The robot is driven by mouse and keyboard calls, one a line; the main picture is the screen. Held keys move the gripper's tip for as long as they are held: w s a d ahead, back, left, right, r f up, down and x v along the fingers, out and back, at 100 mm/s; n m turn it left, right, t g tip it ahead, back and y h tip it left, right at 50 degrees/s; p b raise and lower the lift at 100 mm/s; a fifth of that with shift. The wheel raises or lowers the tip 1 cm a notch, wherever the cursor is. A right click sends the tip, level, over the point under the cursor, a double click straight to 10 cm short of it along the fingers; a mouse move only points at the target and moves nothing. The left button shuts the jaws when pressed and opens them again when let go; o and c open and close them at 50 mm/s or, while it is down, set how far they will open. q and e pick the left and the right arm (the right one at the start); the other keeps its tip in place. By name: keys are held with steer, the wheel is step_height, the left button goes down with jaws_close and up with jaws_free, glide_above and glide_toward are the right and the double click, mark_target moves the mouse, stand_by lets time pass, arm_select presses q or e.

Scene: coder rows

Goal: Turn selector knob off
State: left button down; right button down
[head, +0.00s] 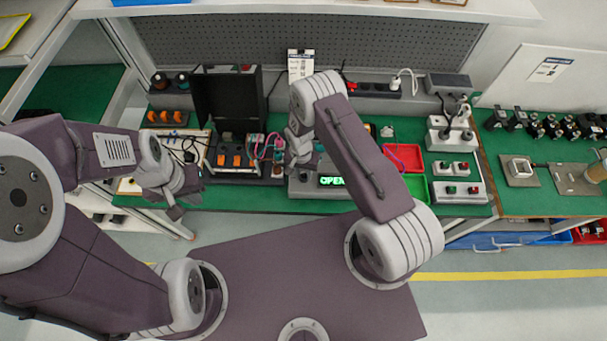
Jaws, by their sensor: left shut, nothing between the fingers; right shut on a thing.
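A dark control box with a green lit "OPEN" display (331,181) stands at the front of the green bench. My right gripper (302,168) reaches down to the left end of this box. It is shut on what appears to be the selector knob, which the fingers mostly hide, so I cannot tell its turn. My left gripper (177,207) is shut and empty, off the bench's front edge at the left, apart from the box.
An open black case (224,100) with orange switches stands left of the box. Red (404,156) and green (417,188) trays and button boxes (461,192) lie to the right. My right arm crosses above the bench and hides part of it.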

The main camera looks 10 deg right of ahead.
mark_target(303, 177)
steer(key=n+b, duration=0.2)
steer(key=n, duration=0.1)
steer(key=shift+f+n, duration=0.1)
steer(key=shift+n, duration=0.3)
steer(key=n+b, duration=0.1)
steer(key=n, duration=0.2)
steer(key=shift+n, duration=0.3)
steer(key=n+b, duration=0.1)
steer(key=n, duration=0.2)
steer(key=shift+n+t, duration=0.3)
steer(key=shift+n, duration=1.3)
steer(key=c, duration=1.1)
jaws_free()
steer(key=r+b, duration=0.1)
steer(key=r, duration=0.8)
steer(key=shift+s+a+r+b, duration=0.2)
steer(key=shift+b, duration=0.15)
